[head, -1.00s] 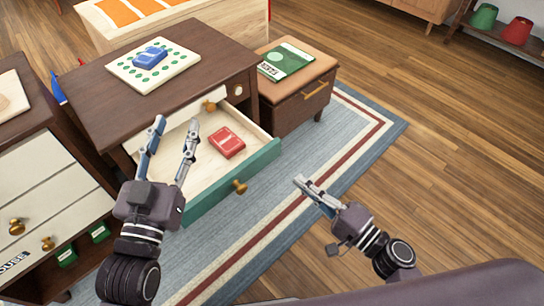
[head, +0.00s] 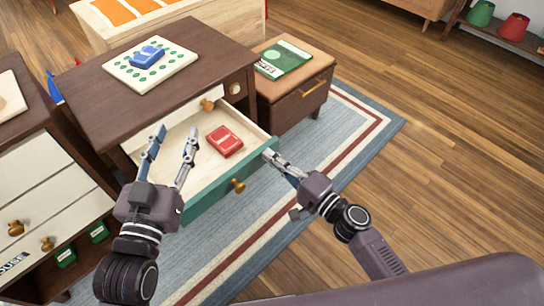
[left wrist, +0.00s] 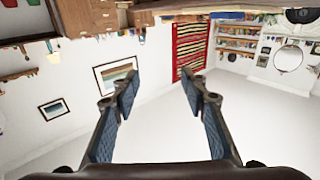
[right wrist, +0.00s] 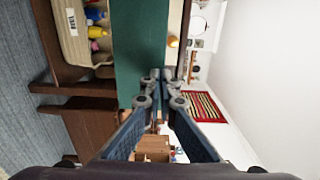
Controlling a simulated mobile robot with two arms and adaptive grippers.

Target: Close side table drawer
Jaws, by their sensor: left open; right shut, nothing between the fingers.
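The dark wood side table (head: 190,55) has its drawer pulled out. The drawer has a green front (head: 215,198) with a brass knob (head: 238,186) and a pale interior holding a red box (head: 224,141). My right gripper (head: 268,156) is shut and empty, its tips at the right end of the drawer front; I cannot tell whether they touch. In the right wrist view the green front (right wrist: 140,50) is just beyond the fingertips. My left gripper (head: 174,136) is open and empty above the left part of the drawer. The left wrist view shows its open fingers (left wrist: 162,85) against the room.
A blue object on a white dotted board (head: 115,72) rests on the tabletop. A brown stool (head: 310,95) with a green book stands right of the table. A cabinet (head: 60,190) stands at the left. The rug and floor at right are clear.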

